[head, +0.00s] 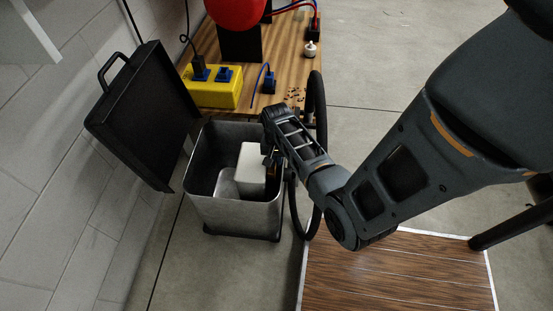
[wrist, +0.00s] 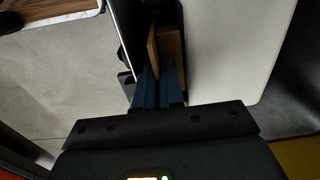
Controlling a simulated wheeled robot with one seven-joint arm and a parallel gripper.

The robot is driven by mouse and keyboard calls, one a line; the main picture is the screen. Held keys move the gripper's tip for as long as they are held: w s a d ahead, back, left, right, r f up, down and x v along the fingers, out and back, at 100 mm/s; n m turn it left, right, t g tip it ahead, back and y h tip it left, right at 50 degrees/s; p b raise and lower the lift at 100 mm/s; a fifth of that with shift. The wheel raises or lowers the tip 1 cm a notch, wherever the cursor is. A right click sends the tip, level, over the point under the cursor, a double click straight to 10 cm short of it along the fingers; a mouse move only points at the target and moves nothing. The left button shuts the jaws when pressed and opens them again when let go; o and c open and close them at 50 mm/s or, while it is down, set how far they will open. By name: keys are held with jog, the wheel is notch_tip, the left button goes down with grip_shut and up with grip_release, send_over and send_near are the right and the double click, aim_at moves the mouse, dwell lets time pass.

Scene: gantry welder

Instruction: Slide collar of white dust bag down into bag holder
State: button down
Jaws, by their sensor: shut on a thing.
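The white dust bag (head: 251,165) is inside the open grey metal bin (head: 235,212), near its right wall. It fills much of the right side of the wrist view (wrist: 225,50). Its brown collar (wrist: 170,50) shows between the bag and the bin wall. My gripper (head: 270,158) reaches over the bin's right rim. In the wrist view, its blue fingertips (wrist: 160,88) are shut on the collar. The bag holder cannot be made out clearly. Whether the collar touches it is hidden by the fingers and the bin wall.
A black lid (head: 145,115) with a handle stands open left of the bin. A wooden bench (head: 285,50) behind carries a yellow socket box (head: 213,86) and blue plugs. A black hose (head: 318,100) runs right of the bin. A wooden platform (head: 400,275) lies in front right.

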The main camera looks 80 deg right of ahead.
jog(key=c, duration=1.2)
grip_release()
jog(key=shift+f, duration=0.1)
jog(key=shift+o, duration=0.2)
notch_tip(320, 180, up, 8)
jog(key=shift+f+p, duration=0.1)
jog(key=shift+p, duration=1)
jog(key=shift+w, duration=0.1)
jog(key=s+a+r+n+t+h+p, duration=0.25)
jog(key=a+r+n, duration=0.2)
jog(key=a, duration=0.45)
jog(key=s+a+r+n+t+h+p, duration=0.1)
jog(key=a+r+n+t, duration=0.3)
jog(key=a, duration=0.5)
jog(key=s+a+r+n+t+y+p, duration=0.1)
jog(key=s+a+r+n+t, duration=0.1)
jog(key=r, duration=0.7)
jog(key=s+a+r+n+t+y, duration=0.1)
jog(key=s+a+r+n+t, duration=0.1)
jog(key=a+r, duration=0.5)
jog(key=s+a+r+n+t+y+p, duration=0.1)
jog(key=a+r+n+t, duration=0.3)
jog(key=r, duration=0.9)
jog(key=shift+s+a+n+p, duration=0.35)
jog(key=shift+s+a, duration=0.15)
jog(key=shift+s, duration=0.4)
